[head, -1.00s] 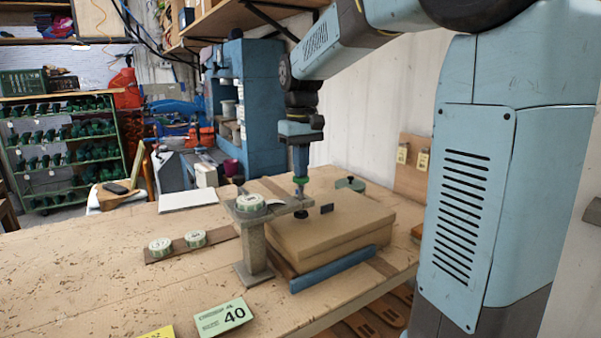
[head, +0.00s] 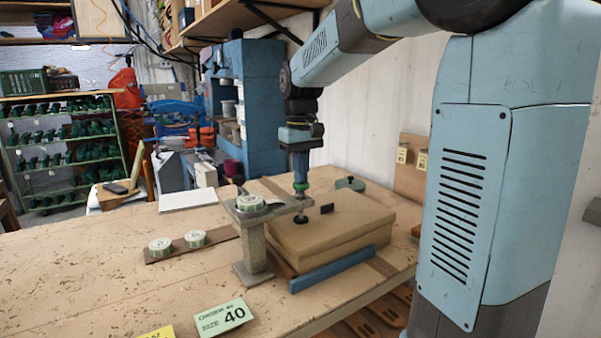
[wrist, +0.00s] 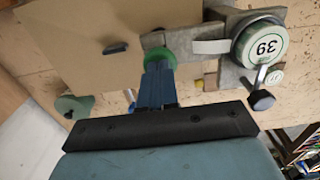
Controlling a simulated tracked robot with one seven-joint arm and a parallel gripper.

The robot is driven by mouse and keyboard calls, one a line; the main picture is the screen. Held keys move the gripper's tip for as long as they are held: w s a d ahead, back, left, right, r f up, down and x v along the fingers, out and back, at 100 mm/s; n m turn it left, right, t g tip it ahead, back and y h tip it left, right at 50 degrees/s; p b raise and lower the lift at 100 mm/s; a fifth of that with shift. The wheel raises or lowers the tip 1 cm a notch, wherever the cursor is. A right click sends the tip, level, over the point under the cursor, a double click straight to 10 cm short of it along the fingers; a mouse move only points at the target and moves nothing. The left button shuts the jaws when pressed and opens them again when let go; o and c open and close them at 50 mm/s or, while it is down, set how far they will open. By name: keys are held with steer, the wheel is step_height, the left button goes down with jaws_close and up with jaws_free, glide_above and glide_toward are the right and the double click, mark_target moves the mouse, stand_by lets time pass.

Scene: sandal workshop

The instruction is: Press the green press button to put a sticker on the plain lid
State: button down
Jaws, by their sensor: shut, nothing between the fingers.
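The green press button (head: 300,187) tops the stamping head at the end of the grey press arm (head: 279,208), and its dark pad (head: 300,219) hangs at or just above the lid; contact cannot be told. My gripper (head: 300,172) is shut, pointing down, its blue fingertips on the button. In the wrist view my fingers (wrist: 158,82) meet the green button (wrist: 172,57). The plain lid (head: 350,219) is the top of a cardboard box and shows no sticker; the area under the pad is hidden. A sticker roll (head: 250,202) sits on the press; the wrist view reads 39 on this roll (wrist: 268,46).
Two more sticker rolls (head: 160,246) (head: 195,238) stand on a brown strip at left. An order card (head: 222,318) reads size 40. A blue bar (head: 332,271) lies before the box.

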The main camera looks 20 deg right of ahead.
step_height(320, 180, up, 8)
stand_by(1.1)
steer(key=s+d+f+m+t, duration=0.1)
steer(key=s+f, duration=0.3)
steer(key=s, duration=0.7)
steer(key=s+d+f+m+t, duration=0.2)
steer(key=s+f+t, duration=0.2)
steer(key=s, duration=0.8)
steer(key=shift+d+f+t, duration=0.2)
steer(key=shift+f+t, duration=0.1)
steer(key=shift+f, duration=0.45)
steer(key=shift+w, duration=0.1)
